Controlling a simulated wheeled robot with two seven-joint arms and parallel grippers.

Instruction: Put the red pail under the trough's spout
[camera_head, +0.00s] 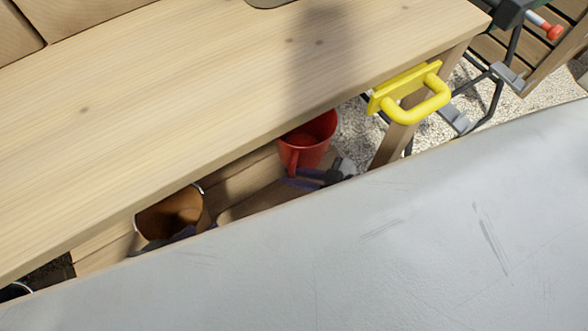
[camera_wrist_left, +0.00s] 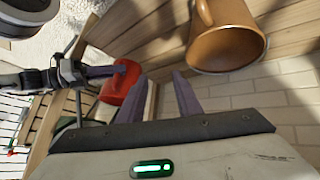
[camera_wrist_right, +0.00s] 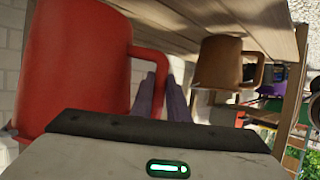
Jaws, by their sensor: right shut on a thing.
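The red pail (camera_head: 309,138) shows below the front edge of the wooden table in the head view. It fills the left of the right wrist view (camera_wrist_right: 75,60) and also shows in the left wrist view (camera_wrist_left: 117,88). My right gripper (camera_head: 293,182) is shut on the pail's handle, its fingers (camera_wrist_right: 161,98) close together beside the pail wall. My left gripper (camera_wrist_left: 164,90) has its fingers apart with nothing between them. In the head view it is mostly hidden near the brown pail. I cannot make out the trough or its spout.
A brown pail (camera_head: 172,214) is beneath the wooden tabletop (camera_head: 200,90). A yellow handle (camera_head: 410,95) juts from the table's front edge near a leg. A large grey scratched surface (camera_head: 380,250) fills the foreground. Gravel ground (camera_head: 362,130) shows past the red pail.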

